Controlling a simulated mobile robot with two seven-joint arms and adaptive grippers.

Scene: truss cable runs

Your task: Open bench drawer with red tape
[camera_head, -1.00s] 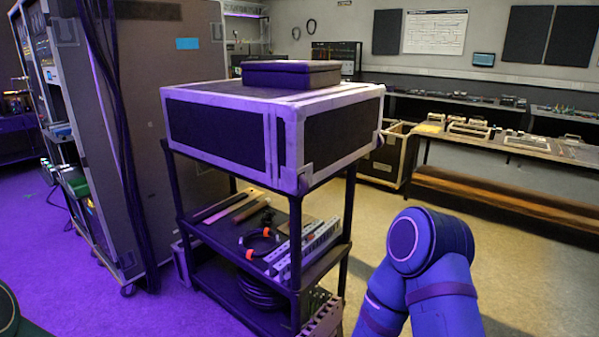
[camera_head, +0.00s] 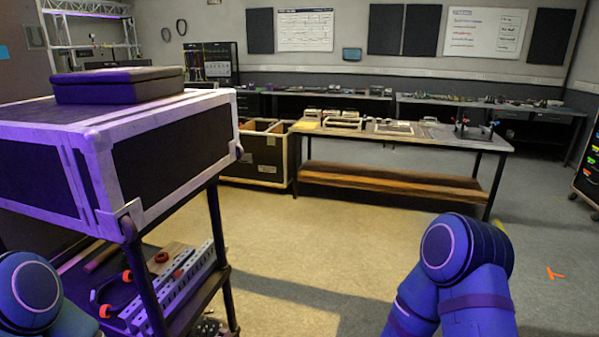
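Neither gripper is in view; only rounded links of my arms show at the lower left and lower right. A long dark bench (camera_head: 440,98) runs along the back wall, with a dark drawer-like front (camera_head: 513,115) under its right part. A nearer work bench (camera_head: 400,139) stands mid-room with trays and small tools on top and a wooden lower shelf. I cannot make out red tape on any drawer at this distance, and no drawer looks clearly open.
A flight case (camera_head: 165,150) on a black cart stands close at left, with a dark box (camera_head: 118,85) on top. An open crate (camera_head: 262,153) sits beside the work bench. A rack with coloured items (camera_head: 588,165) is at the right edge.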

